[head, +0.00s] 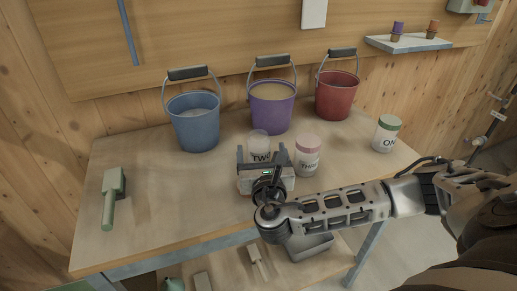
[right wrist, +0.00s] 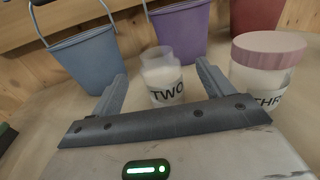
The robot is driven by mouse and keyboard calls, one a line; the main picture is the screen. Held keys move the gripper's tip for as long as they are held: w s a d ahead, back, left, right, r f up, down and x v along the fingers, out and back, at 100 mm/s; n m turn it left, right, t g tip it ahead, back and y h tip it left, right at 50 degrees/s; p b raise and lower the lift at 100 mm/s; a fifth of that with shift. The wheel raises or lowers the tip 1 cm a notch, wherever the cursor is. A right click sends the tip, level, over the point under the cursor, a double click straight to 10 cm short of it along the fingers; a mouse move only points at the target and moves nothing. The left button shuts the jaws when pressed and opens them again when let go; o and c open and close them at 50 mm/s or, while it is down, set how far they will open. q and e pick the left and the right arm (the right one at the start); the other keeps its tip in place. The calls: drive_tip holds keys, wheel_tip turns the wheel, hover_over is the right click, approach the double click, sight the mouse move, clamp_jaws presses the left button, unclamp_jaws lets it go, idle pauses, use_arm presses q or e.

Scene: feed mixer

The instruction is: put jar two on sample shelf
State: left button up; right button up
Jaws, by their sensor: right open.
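Jar two (head: 260,146) stands upright on the table in front of the purple bucket, with a clear top and a label reading TWO. In the right wrist view jar two (right wrist: 162,76) stands ahead of and between the open fingers. My right gripper (head: 265,156) is open and empty, close to the jar on its near side; I cannot tell if a finger touches it. The sample shelf (head: 408,43) is on the wall at the upper right and holds a purple-topped and an orange-topped small item. My left gripper is not in view.
Jar THREE (head: 307,157), pink-lidded, stands just right of my gripper. Jar ONE (head: 386,134), green-lidded, is farther right. Blue (head: 194,122), purple (head: 272,108) and red (head: 336,96) buckets stand behind. A green-grey brush (head: 112,195) lies at left. The table's left-middle is clear.

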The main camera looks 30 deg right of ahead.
drive_tip(key=x, duration=0.5)
drive_tip(key=shift+w+f, duration=0.15)
drive_tip(key=shift+w, duration=0.05)
drive_tip(key=c, duration=1.2)
drive_tip(key=shift+o, duration=0.2)
